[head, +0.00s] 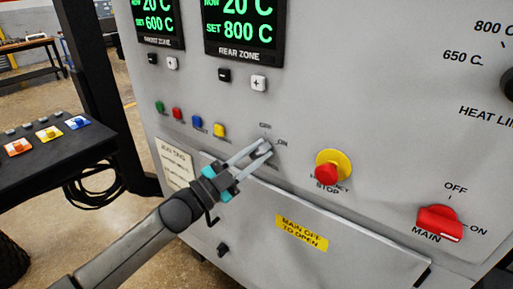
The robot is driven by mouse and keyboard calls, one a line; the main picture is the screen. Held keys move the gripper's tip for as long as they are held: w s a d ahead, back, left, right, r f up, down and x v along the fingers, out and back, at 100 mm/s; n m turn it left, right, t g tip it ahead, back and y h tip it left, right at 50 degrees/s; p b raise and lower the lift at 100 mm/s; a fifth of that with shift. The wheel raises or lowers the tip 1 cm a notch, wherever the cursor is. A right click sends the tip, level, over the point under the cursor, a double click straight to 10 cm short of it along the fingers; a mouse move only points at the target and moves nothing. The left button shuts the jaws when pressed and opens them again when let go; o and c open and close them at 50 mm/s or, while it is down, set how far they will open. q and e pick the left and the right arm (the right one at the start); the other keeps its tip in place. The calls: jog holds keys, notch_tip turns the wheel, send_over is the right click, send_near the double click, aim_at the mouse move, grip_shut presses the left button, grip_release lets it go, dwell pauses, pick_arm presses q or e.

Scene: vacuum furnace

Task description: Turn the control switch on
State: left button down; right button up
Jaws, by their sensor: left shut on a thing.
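The control switch (261,152) is a small dark knob on the grey furnace panel, with OFF printed above it and ON to its upper right. My left gripper (264,149) reaches in from the lower left and is shut on this switch, its two pale fingers on either side of the knob. The fingers hide most of the knob and its label, so I cannot tell exactly which way it points. My right gripper is not in view.
The red and yellow stop button (329,168) is right of the switch. The red main switch (439,223) is farther right. Small coloured buttons (197,122) sit to the upper left. A latched lower door (318,245) is below. A dark console (50,150) stands left.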

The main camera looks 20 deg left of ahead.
pick_arm(q)
jog(key=shift+m+g+p, duration=0.6)
jog(key=shift+m+g, duration=0.1)
jog(key=shift+m, duration=0.9)
jog(key=shift+f+m+h, duration=0.1)
jog(key=shift+m+h, duration=0.2)
jog(key=c, duration=0.7)
grip_release()
jog(key=v, duration=1.5)
jog(key=shift+s+a+r+b, duration=0.15)
jog(key=shift+r+b, duration=0.1)
jog(key=shift+b, duration=0.15)
